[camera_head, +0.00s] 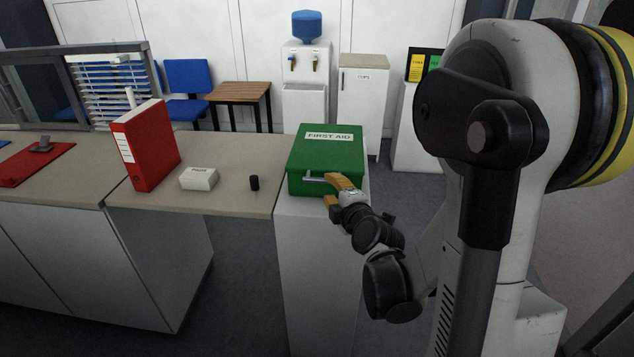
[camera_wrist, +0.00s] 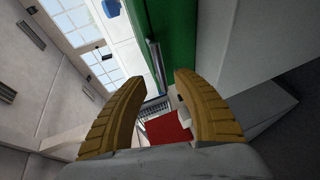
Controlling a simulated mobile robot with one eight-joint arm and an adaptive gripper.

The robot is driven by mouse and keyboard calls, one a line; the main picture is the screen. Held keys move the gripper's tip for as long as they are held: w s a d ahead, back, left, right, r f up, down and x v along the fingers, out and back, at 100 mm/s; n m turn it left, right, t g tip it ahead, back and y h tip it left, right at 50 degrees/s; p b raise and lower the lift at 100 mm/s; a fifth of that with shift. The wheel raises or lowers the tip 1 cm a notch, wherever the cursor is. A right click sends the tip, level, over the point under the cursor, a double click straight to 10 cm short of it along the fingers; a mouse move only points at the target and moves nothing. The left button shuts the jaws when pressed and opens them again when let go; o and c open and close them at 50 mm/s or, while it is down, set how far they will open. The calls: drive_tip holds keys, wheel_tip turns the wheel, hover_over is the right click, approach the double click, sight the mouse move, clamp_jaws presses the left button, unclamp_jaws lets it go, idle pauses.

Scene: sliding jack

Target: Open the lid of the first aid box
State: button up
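The green first aid box (camera_head: 325,160) sits on a white pedestal with its lid down and "FIRST AID" on top. A metal bar handle (camera_head: 314,180) is on its front face. My gripper (camera_head: 334,190) is at the front right of the box, close to the handle. In the wrist view, the two yellow fingers of my gripper (camera_wrist: 160,85) are spread apart with nothing between them. The handle (camera_wrist: 156,66) shows just beyond the fingertips, along the green box (camera_wrist: 175,40). Whether a finger touches the box or handle I cannot tell.
The white pedestal (camera_head: 315,260) stands against the counter (camera_head: 235,190). On the counter are a red binder (camera_head: 146,145), a small white box (camera_head: 198,178) and a black cylinder (camera_head: 255,183). A water cooler (camera_head: 305,75) and white cabinet (camera_head: 361,100) stand behind.

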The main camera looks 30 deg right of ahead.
sight(323, 181)
drive_tip(key=b+x, duration=0.1)
drive_tip(key=x, duration=0.5)
drive_tip(key=shift+w+f, duration=0.1)
drive_tip(key=shift+w, duration=0.1)
drive_tip(key=shift+a, duration=0.1)
clamp_jaws()
